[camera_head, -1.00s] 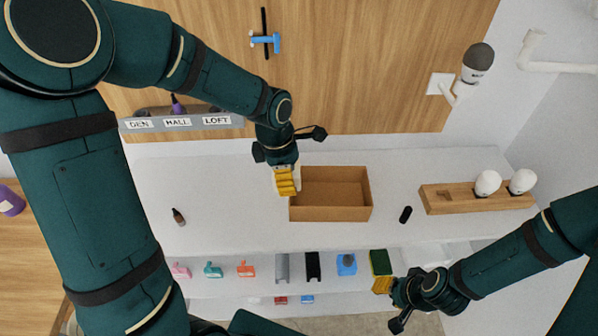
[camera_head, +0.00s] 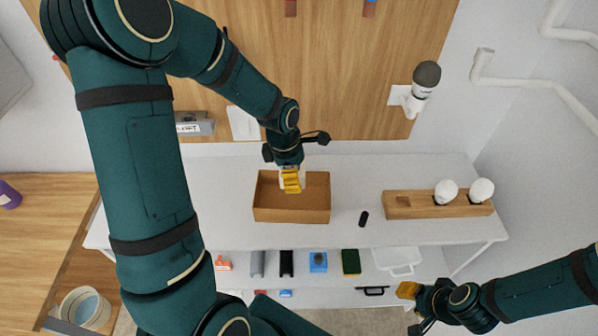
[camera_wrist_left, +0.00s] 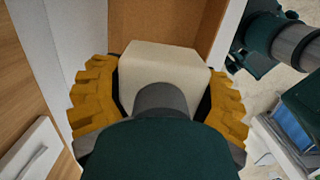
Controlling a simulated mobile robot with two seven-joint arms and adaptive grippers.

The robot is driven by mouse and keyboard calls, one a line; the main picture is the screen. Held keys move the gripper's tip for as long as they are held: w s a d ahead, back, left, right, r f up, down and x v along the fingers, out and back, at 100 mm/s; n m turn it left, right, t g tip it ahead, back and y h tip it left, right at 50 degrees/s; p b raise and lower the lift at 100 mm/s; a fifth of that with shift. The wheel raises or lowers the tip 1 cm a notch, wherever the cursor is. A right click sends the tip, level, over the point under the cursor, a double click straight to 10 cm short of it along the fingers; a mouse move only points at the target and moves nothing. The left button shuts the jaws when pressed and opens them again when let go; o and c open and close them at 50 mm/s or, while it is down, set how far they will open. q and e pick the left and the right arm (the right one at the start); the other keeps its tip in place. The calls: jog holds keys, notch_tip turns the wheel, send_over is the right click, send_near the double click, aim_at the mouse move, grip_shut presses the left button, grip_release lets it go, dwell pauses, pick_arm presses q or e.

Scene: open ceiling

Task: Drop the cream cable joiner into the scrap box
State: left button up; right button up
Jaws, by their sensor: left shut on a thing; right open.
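The cream cable joiner (camera_wrist_left: 165,68) is a pale block between the yellow fingers in the left wrist view. My left gripper (camera_head: 291,182) is shut on it. In the head view the gripper hangs over the scrap box (camera_head: 290,215), an open brown box on the white table, and its fingers overlap the box opening. The joiner is mostly hidden there by the fingers. How far the joiner is above the box floor I cannot tell. My right gripper (camera_head: 407,290) is open and empty at the lower right, in front of the table.
A small black cylinder (camera_head: 364,218) lies right of the box. A wooden holder (camera_head: 412,207) with white bulbs stands further right. A lower shelf carries a blue item (camera_head: 318,262), a green-black item (camera_head: 351,262) and a white tray (camera_head: 398,258). The table left of the box is clear.

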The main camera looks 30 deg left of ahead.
pick_arm(q)
jog(key=shift+a+f+b, duration=0.1)
jog(key=shift+f+b, duration=0.35)
jog(key=shift+f, duration=0.2)
notch_tip(320, 180, down, 2)
jog(key=shift+f+b, duration=0.1)
jog(key=shift+b, duration=0.6)
jog(key=shift+f+b, duration=0.75)
jog(key=shift+b, duration=0.05)
jog(key=o, duration=1.2)
jog(key=shift+r, duration=0.1)
jog(key=r, duration=0.4)
jog(key=a+r, duration=0.1)
jog(key=r, duration=0.3)
jog(key=s+r, duration=0.1)
jog(key=r, duration=0.2)
jog(key=shift+a+r, duration=0.2)
jog(key=shift+r, duration=0.2)
